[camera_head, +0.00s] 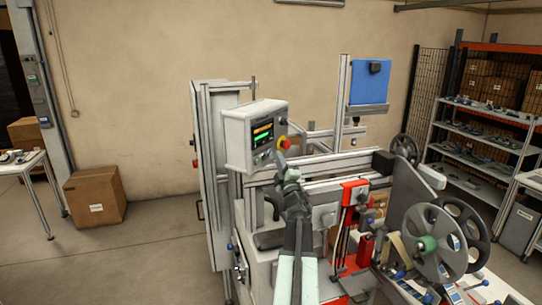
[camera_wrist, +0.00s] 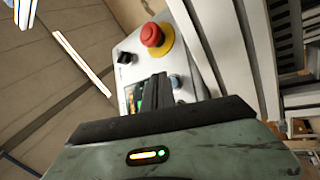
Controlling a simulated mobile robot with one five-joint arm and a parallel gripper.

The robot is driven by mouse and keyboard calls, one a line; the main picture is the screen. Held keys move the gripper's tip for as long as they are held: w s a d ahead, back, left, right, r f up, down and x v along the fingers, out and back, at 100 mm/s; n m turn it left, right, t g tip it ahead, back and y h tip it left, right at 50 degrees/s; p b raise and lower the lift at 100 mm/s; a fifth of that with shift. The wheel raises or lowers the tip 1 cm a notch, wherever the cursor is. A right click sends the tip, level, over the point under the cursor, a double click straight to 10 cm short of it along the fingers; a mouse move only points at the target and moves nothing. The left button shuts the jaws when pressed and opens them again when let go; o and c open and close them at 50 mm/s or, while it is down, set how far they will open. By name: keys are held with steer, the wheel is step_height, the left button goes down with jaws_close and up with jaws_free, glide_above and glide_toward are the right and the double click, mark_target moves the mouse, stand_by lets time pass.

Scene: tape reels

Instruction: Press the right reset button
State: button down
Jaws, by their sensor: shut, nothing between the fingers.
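A grey control box (camera_head: 238,140) with a lit screen (camera_head: 263,132) stands at the machine's left end. A red mushroom button (camera_head: 284,143) on a yellow collar sits at its right edge; the wrist view shows it large (camera_wrist: 152,34). In the wrist view a small blue-grey button (camera_wrist: 176,82) lies just right of my fingers, and a black knob (camera_wrist: 125,58) lies up and left of them. I cannot read any label marking a right reset button. My gripper (camera_head: 281,160) is shut and empty, close in front of the panel's lower right; contact cannot be told.
Machine rails (camera_head: 325,165) and a red bracket (camera_head: 352,192) lie right of my arm. Large tape reels (camera_head: 433,240) stand at the lower right. A blue box (camera_head: 370,82) hangs on a post behind. Open floor (camera_head: 150,250) lies to the left.

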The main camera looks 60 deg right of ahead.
steer(key=shift+w, duration=0.3)
steer(key=shift+w, duration=0.4)
stand_by(0.6)
steer(key=shift+s, duration=0.8)
steer(key=s, duration=0.5)
stand_by(0.3)
